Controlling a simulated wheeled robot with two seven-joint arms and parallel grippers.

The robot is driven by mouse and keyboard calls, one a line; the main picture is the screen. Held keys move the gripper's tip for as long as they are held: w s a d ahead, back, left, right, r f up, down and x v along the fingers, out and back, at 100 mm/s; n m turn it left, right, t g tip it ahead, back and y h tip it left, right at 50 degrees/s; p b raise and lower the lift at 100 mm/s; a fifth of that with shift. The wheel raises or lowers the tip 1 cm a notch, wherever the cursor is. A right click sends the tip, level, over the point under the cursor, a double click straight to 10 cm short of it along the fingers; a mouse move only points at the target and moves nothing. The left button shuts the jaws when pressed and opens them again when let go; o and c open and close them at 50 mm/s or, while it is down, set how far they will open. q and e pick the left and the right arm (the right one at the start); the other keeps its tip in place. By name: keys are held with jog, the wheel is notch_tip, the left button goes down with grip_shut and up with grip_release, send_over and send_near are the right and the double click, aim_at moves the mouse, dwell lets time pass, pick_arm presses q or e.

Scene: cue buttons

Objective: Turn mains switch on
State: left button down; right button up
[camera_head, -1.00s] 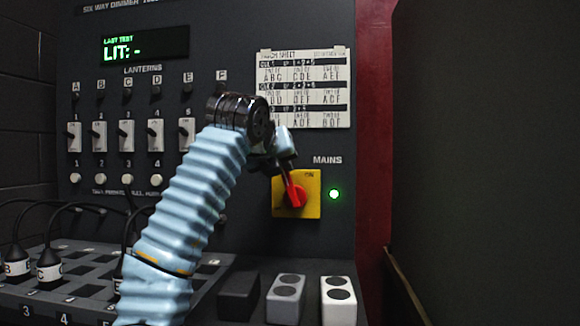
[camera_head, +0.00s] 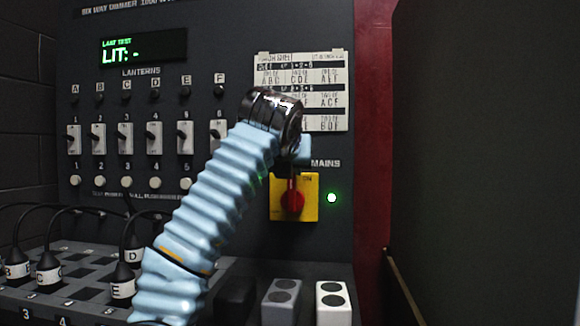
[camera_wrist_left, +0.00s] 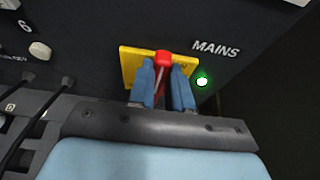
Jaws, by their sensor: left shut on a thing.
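In the head view the handle points up toward the ON mark. My left gripper (camera_wrist_left: 163,84) is shut on the red handle (camera_wrist_left: 162,60), with one blue finger on each side of it in the left wrist view. In the head view my left wrist and arm cover part of the panel and most of the gripper. A green lamp (camera_head: 332,198) beside the plate is lit. My right gripper is not in view.
A display (camera_head: 145,49) reads "LIT: -". A row of lantern switches (camera_head: 98,139) lies to the left. A paper chart (camera_head: 330,66) hangs above the mains switch. A red post (camera_head: 372,150) edges the panel.

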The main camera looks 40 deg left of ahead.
pick_arm(q)
jog(key=c, duration=1)
grip_release()
jog(key=shift+c, duration=0.2)
jog(key=v, duration=1.3)
jog(key=shift+s+d, duration=0.2)
jog(key=shift+s, duration=0.1)
jog(key=shift+r, duration=0.1)
